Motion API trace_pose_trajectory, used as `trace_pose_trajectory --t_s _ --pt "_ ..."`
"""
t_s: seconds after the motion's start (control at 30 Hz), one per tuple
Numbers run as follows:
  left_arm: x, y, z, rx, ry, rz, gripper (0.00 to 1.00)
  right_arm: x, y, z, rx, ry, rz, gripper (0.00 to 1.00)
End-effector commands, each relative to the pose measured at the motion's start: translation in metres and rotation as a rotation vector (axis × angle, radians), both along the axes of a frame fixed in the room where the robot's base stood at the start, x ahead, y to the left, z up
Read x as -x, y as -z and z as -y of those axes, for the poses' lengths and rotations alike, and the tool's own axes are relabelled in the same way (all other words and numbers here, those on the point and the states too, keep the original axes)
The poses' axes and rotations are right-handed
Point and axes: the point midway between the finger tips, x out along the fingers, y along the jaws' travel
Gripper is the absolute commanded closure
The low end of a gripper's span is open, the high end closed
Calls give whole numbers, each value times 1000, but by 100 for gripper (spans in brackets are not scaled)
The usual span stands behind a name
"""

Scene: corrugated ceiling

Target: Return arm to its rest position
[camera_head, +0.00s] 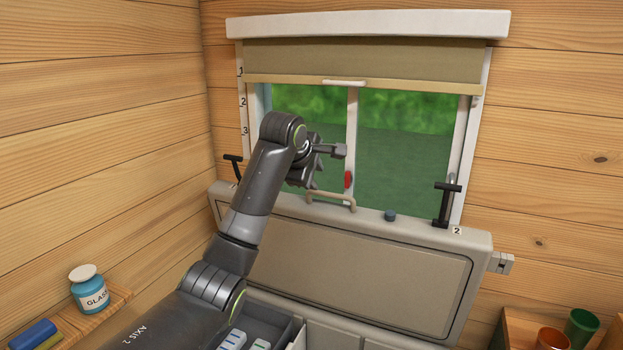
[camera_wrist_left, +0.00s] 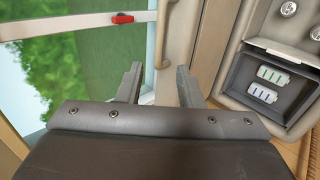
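My left arm (camera_head: 258,185) rises from the bottom left of the head view, bent at the elbow. My left gripper (camera_head: 338,151) is in front of the window, above the tan handle (camera_head: 332,200) of the raised panel. In the left wrist view the two fingers of my left gripper (camera_wrist_left: 160,86) stand apart with nothing between them. The tan handle (camera_wrist_left: 166,32) shows beyond the fingers there, apart from them. My right gripper is in neither view.
The window has a red latch (camera_head: 348,179) and a partly lowered blind (camera_head: 370,60). A raised panel (camera_head: 350,255) leans below it, with black clamps (camera_head: 447,205) at its sides. A glass jar (camera_head: 90,290) stands on the left shelf. Cups (camera_head: 580,327) stand at right.

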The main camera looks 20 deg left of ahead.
Motion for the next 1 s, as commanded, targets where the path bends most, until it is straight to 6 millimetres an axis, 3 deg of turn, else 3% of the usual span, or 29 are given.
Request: trace_pose_trajectory --t_s 0.27,0.73,0.87,1.0 --pt "15 -15 -1 -1 1 1 67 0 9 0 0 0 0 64" --pt "16 -10 -2 -7 5 -2 67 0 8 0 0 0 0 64" --pt "22 27 -6 -63 45 -24 67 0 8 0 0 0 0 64" --pt "43 98 -14 -177 139 -67 67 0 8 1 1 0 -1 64"
